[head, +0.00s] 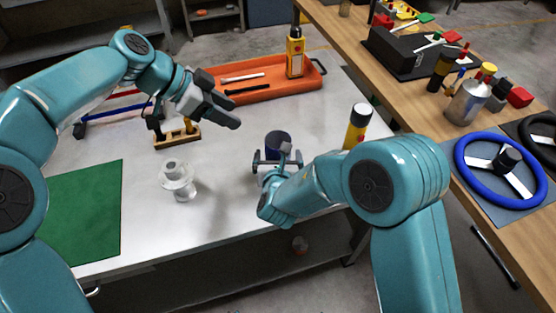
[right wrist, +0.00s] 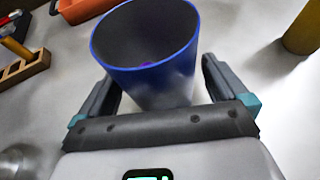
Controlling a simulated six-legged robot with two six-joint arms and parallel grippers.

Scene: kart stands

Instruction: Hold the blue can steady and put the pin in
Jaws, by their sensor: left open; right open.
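The blue can (head: 279,141) stands upright on the white table, open end up. In the right wrist view the can (right wrist: 150,72) sits between the fingers of my right gripper (right wrist: 155,88), one finger on each side; I cannot tell whether they touch it. My right gripper is open. My left gripper (head: 222,108) is open and empty above the table, left of the can and in front of the orange tray. A thin white rod (head: 242,77) and a black rod (head: 247,89) lie in the tray; I cannot tell which thing is the pin.
The orange tray (head: 285,90) holds a yellow bottle (head: 295,55).

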